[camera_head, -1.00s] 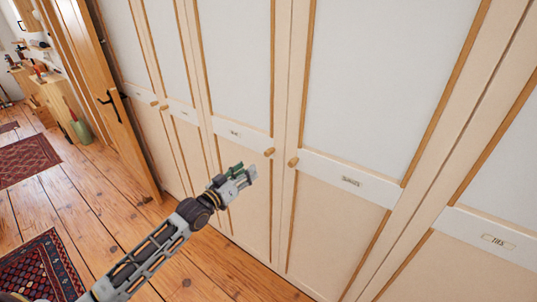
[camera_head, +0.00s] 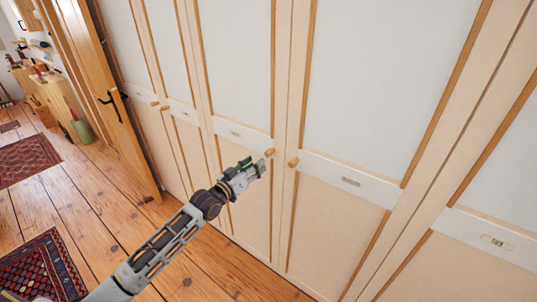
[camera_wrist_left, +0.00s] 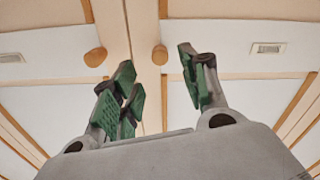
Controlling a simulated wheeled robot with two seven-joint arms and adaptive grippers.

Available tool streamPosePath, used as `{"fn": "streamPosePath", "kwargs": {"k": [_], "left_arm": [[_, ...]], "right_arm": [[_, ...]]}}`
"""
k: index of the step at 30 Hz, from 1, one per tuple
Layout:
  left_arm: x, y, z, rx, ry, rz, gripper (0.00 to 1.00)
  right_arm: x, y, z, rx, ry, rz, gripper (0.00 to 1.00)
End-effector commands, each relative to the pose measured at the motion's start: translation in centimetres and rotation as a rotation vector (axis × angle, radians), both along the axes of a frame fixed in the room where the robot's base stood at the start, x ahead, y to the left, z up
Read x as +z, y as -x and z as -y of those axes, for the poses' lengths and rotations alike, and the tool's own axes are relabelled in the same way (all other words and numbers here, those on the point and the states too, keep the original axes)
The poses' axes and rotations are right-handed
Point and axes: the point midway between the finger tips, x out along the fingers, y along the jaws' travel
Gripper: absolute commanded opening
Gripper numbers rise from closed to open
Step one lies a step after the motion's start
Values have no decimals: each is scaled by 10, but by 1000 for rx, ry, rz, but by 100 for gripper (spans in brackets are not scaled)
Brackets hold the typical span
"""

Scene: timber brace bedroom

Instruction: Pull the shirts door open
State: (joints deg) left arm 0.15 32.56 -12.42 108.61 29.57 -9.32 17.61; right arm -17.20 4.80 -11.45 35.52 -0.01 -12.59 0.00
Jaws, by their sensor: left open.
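A row of tall cream wardrobe doors with white panels and timber strips stands shut. Two round wooden knobs sit close together at one seam: the left knob (camera_head: 269,153) on one door (camera_head: 236,190) and the right knob (camera_head: 293,162) on the wider door (camera_head: 335,215). Their label plates are too blurred to read, so I cannot tell which is the shirts door. My left gripper (camera_head: 261,168) is open and empty, just below the left knob. In the left wrist view, the right knob (camera_wrist_left: 160,54) appears between the green-padded fingers, without visible contact; the left knob (camera_wrist_left: 95,57) lies outside them.
Another labelled door (camera_head: 490,240) is at the right. Smaller knobs (camera_head: 165,107) sit on doors farther left. A wooden room door (camera_head: 125,110) with a black handle stands at the left. Plank floor (camera_head: 120,210) and patterned rugs (camera_head: 45,268) lie in front.

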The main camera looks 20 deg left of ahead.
Motion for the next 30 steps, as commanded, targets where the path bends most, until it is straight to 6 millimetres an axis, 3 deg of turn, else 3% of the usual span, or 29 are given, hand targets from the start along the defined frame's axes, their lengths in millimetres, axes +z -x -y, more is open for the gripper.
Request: {"fn": "streamPosePath", "kwargs": {"k": [30], "left_arm": [[1, -73, 27, 0, 2, 2, 45]], "right_arm": [[10, 0, -5, -2, -5, 0, 40]]}}
